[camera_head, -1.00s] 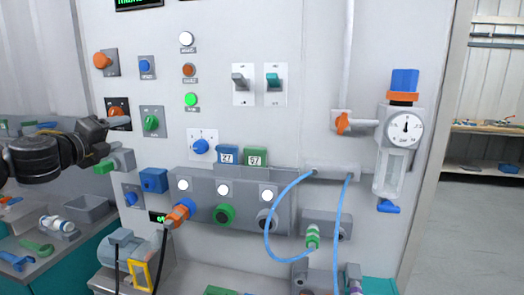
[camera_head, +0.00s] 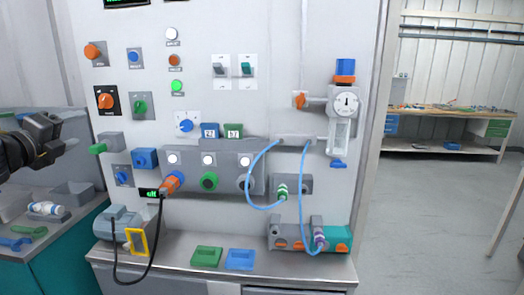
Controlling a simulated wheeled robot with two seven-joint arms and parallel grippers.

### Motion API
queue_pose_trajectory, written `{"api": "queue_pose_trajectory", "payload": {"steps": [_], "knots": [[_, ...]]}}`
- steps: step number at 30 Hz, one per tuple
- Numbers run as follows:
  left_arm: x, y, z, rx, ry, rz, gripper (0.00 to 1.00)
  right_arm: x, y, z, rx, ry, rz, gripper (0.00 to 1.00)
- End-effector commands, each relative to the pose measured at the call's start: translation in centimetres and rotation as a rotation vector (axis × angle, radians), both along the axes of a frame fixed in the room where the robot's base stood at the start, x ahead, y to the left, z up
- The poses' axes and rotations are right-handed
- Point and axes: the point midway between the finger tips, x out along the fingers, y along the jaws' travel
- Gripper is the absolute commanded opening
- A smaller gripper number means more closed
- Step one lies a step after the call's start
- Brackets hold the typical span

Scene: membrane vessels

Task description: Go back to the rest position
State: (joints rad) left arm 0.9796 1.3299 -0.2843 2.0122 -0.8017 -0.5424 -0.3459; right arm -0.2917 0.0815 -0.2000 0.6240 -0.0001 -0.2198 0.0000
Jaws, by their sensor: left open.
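My left gripper (camera_head: 62,135) is at the left edge of the head view, dark, open and empty. It is in front of the left side bench and left of the grey control panel (camera_head: 270,120), apart from its knobs and switches. The orange rotary switch (camera_head: 107,101) and the green-handled grey valve (camera_head: 107,144) on the panel are the parts nearest to it. My right gripper is not in view.
A side bench (camera_head: 75,225) with a grey bin and loose tools stands at the left. Blue hoses (camera_head: 256,165) and a black cable (camera_head: 161,225) hang at the panel. A shelf below holds a green tray (camera_head: 207,256) and a blue tray (camera_head: 240,259). Open floor lies at the right.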

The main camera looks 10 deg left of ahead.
Motion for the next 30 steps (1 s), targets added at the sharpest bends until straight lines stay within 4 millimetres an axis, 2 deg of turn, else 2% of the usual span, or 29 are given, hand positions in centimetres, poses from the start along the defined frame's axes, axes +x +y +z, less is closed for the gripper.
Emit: {"api": "queue_pose_trajectory", "payload": {"steps": [1, 6, 11, 17, 20, 23, 24, 26, 27, 29, 30], "knots": [[0.5, -0.8, -1.0, -0.014, 0.009, -0.012, 0.64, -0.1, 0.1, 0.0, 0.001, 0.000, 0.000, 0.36], [1.4, -2.1, -3.5, -0.059, 0.027, -0.021, 0.64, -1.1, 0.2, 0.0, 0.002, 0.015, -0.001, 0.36], [2.3, -4.0, -6.9, -0.124, 0.052, -0.031, 0.64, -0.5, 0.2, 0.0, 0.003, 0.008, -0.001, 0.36], [3.4, -7.7, -13.3, -0.261, 0.104, -0.042, 0.64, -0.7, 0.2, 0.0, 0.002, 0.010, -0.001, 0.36], [3.4, -10.1, -17.9, -0.368, 0.148, -0.037, 0.64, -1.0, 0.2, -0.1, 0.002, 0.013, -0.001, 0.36], [2.3, -13.0, -24.0, -0.524, 0.215, -0.006, 0.64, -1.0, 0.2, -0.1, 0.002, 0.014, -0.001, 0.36], [1.5, -14.2, -26.9, -0.602, 0.249, 0.020, 0.64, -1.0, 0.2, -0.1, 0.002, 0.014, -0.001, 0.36], [-0.3, -16.0, -31.1, -0.726, 0.303, 0.071, 0.64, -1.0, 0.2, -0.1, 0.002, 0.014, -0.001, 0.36], [-1.7, -17.0, -33.8, -0.808, 0.341, 0.113, 0.64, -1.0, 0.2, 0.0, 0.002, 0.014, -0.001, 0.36], [-4.3, -18.4, -37.8, -0.932, 0.402, 0.190, 0.64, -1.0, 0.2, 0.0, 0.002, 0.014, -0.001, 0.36], [-6.2, -19.2, -40.3, -1.011, 0.443, 0.250, 0.64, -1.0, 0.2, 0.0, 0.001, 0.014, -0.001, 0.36]]}}
